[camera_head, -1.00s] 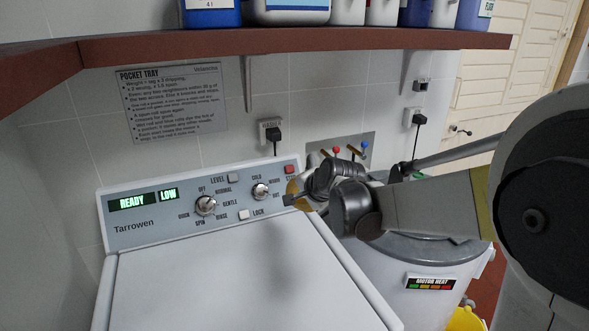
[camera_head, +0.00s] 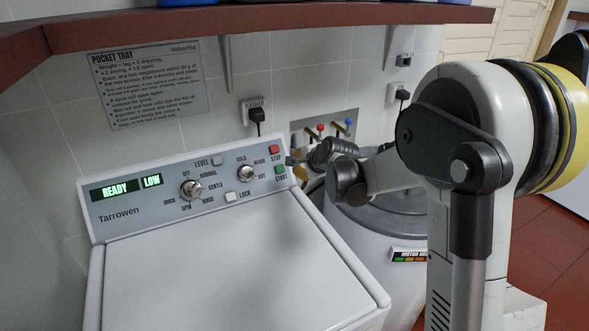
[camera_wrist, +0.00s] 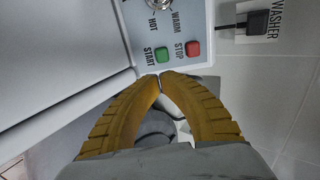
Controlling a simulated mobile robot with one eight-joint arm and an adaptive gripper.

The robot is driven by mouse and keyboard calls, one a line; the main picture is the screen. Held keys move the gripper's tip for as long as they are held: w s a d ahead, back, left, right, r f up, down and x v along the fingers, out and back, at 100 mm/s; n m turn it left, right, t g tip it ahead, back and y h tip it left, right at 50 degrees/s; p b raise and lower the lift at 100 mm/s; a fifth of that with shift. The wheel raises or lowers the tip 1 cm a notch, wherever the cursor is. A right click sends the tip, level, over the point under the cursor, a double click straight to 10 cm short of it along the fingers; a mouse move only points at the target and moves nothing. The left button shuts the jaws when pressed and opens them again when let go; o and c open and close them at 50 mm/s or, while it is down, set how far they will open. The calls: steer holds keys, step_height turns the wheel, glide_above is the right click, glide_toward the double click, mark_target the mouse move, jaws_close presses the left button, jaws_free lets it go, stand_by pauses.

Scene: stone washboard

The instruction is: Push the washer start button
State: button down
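The washer (camera_head: 215,255) has a sloped grey control panel whose display (camera_head: 115,190) reads READY and LOW. The green START button (camera_head: 280,170) is at the panel's right end, below the red STOP button (camera_head: 274,150). In the wrist view, the START button (camera_wrist: 163,54) lies just beyond my fingertips, with the STOP button (camera_wrist: 193,48) to its right. My gripper (camera_wrist: 160,76) has yellow fingers with the tips together, empty, at the panel's edge. A small gap shows between tips and START button. In the head view, my gripper (camera_head: 293,161) is right beside the buttons.
A plug (camera_head: 257,115) and taps (camera_head: 337,128) are on the wall behind. A brown shelf (camera_head: 300,22) hangs above. A lidded tub (camera_head: 375,222) stands right of the washer.

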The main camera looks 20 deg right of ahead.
mark_target(283, 170)
steer(key=b+x, duration=0.3)
steer(key=x, duration=0.7)
steer(key=shift+w+f, duration=0.15)
steer(key=shift+f, duration=0.1)
steer(key=shift+w+a+f+b, duration=0.15)
steer(key=shift+w+f+b, duration=0.2)
steer(key=shift+w+b, duration=0.25)
steer(key=shift+x, duration=1)
steer(key=shift+s+r, duration=0.1)
steer(key=p+v, duration=0.4)
steer(key=v, duration=1)
steer(key=shift+p, duration=0.4)
